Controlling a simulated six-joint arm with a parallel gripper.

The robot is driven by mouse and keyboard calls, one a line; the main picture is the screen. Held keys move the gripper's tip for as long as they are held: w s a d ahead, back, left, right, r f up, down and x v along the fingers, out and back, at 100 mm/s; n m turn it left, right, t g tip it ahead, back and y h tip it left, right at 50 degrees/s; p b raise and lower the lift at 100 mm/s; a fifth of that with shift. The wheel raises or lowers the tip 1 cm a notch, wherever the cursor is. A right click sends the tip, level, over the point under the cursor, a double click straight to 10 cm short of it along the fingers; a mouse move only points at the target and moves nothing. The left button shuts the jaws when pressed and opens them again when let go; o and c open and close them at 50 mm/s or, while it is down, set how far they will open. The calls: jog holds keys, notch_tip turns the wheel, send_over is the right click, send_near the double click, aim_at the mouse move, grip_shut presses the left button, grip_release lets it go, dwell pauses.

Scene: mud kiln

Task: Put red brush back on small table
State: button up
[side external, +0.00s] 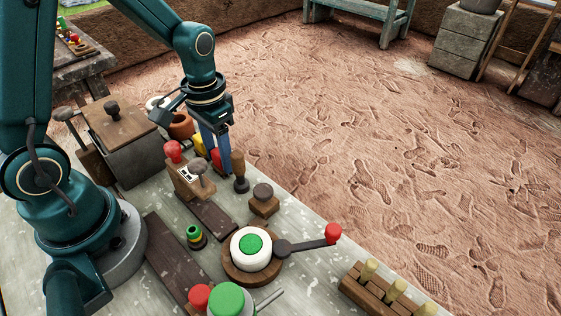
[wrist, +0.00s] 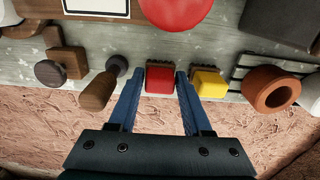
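The red brush (wrist: 159,80) lies on the worktop near its edge, with its bristle end toward the top of the wrist view. My gripper (wrist: 159,78) is open, with one blue finger on each side of the red brush and a narrow gap at each side. In the side view my gripper (side external: 217,160) reaches down at the worktop's far edge. There the red brush (side external: 216,158) is mostly hidden behind a finger. A small wooden table (side external: 82,68) stands at the upper left, with several coloured items on it.
A yellow brush (wrist: 208,83) lies just right of my right finger, with a clay pot (wrist: 270,90) beyond it. A wooden-handled tool (wrist: 97,92) is close to my left finger. A red-knobbed lever box (side external: 190,180) stands beside my gripper.

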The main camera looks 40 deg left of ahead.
aim_at(216, 155)
jog(key=shift+o, duration=0.9)
notch_tip(216, 155, up, 13)
jog(key=s+d+t, duration=0.1)
jog(key=s, duration=0.1)
jog(key=s+d+t, duration=0.1)
jog(key=s+t, duration=0.1)
jog(key=s, duration=0.1)
jog(key=s+d+r+t, duration=0.1)
jog(key=s+t, duration=0.1)
jog(key=shift+s+d, duration=0.35)
jog(key=shift+s+d+f+t, duration=0.2)
jog(key=shift+s+t, duration=0.1)
jog(key=shift+s, duration=0.15)
